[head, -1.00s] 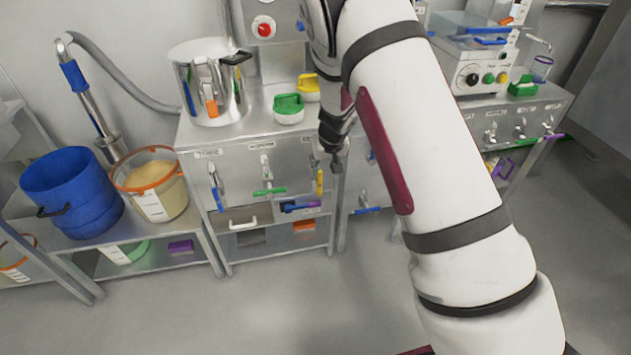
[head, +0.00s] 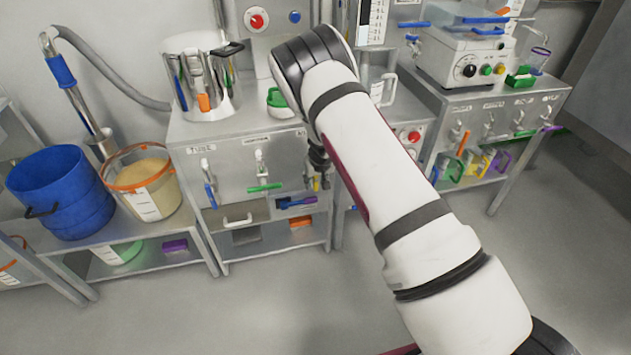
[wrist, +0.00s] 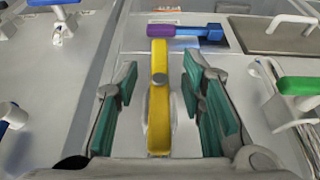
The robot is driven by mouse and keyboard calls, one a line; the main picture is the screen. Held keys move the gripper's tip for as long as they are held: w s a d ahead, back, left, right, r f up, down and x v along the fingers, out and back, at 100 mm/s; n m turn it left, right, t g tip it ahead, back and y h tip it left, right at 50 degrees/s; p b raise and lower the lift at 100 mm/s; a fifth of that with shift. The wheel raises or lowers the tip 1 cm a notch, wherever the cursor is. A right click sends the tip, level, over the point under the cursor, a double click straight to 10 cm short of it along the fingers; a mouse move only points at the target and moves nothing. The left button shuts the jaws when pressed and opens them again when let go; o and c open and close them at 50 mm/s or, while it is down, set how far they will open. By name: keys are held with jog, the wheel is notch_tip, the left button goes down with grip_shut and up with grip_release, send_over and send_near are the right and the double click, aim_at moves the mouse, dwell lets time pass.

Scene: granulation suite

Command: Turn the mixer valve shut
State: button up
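A yellow valve handle (wrist: 158,95) runs upright in the wrist view, on the front panel of the steel cabinet. Its lower tip also shows in the head view (head: 316,184). My gripper (wrist: 163,100) is open, with one green-padded finger on each side of the handle and a visible gap to both. In the head view my gripper (head: 318,158) is at the right end of the panel, partly hidden by my arm. A valve with a level green handle (head: 264,187) and one with a blue handle (head: 210,196) sit to its left. The labels are too blurred to read surely.
A purple-and-blue object (wrist: 187,33) lies beyond the handle's tip in the wrist view. Below the panel is a shelf with a white handle (head: 237,222). A second valve cabinet (head: 510,112) stands to the right. Open floor lies in front.

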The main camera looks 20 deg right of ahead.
jog(key=shift+w+f, duration=0.1)
jog(key=shift+f, duration=0.2)
grip_shut()
